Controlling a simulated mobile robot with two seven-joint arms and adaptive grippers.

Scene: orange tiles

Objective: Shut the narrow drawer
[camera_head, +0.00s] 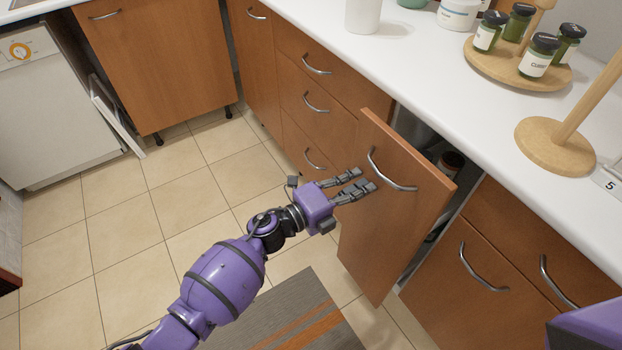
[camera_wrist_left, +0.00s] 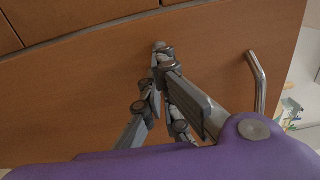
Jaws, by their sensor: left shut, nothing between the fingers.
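The narrow drawer (camera_head: 385,235) stands pulled out from the cabinet row, with a tall orange-brown front and a curved metal handle (camera_head: 392,172). A dark gap behind its front shows a jar (camera_head: 452,161) inside. My left gripper (camera_head: 362,181) is shut and empty, with its fingers pointing at the front, left of the handle. In the left wrist view the fingertips (camera_wrist_left: 160,52) are at the wooden front (camera_wrist_left: 75,95), and the handle (camera_wrist_left: 258,82) is to their right. I cannot tell whether they touch it. My right gripper is out of view.
A white countertop (camera_head: 420,75) runs above the drawers, bearing a wooden spice stand (camera_head: 500,73) and a wooden holder (camera_head: 553,146). Closed drawers (camera_head: 315,100) and a cabinet door (camera_head: 465,265) flank the open one.

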